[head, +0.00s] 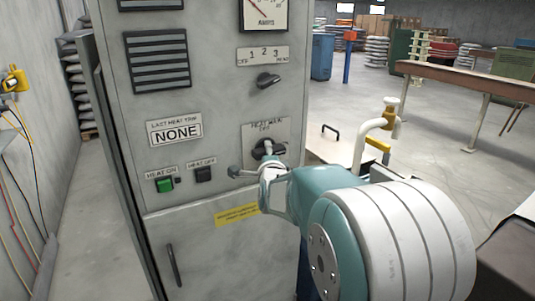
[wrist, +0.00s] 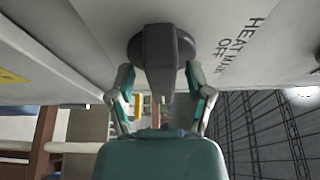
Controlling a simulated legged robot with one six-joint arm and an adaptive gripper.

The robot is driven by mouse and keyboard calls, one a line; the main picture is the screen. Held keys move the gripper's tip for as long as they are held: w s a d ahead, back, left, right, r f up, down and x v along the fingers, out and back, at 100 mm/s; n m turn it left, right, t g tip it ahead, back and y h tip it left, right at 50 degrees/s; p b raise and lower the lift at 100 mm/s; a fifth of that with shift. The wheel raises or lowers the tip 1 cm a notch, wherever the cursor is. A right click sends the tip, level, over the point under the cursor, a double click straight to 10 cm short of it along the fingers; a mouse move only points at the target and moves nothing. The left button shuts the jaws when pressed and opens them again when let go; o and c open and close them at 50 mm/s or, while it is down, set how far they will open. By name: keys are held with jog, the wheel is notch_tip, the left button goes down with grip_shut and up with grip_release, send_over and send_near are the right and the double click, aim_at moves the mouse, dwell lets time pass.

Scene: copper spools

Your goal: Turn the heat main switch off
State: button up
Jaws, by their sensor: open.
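The heat main switch (head: 266,152) is a dark rotary knob on a grey plate on the front of the grey cabinet (head: 215,110). Its lettering is partly legible in the head view. In the wrist view the knob (wrist: 160,45) has a raised handle pointing toward my gripper, and the plate reads "HEAT MAIN OFF". My gripper (head: 255,164) is at the switch, partly covering it in the head view. In the wrist view my gripper (wrist: 160,78) is open, with one finger on each side of the handle. I cannot tell whether either finger touches it.
A smaller selector knob (head: 268,80) sits above. The green heat-on button (head: 165,185) and dark heat-off button (head: 203,174) are lower left. A white bent pipe (head: 363,140) stands right of the cabinet. Open floor (head: 450,140) lies to the right.

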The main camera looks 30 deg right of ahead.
jog(key=shift+w+d, duration=0.15)
jog(key=shift+w, duration=0.25)
jog(key=shift+s, duration=0.15)
grip_shut()
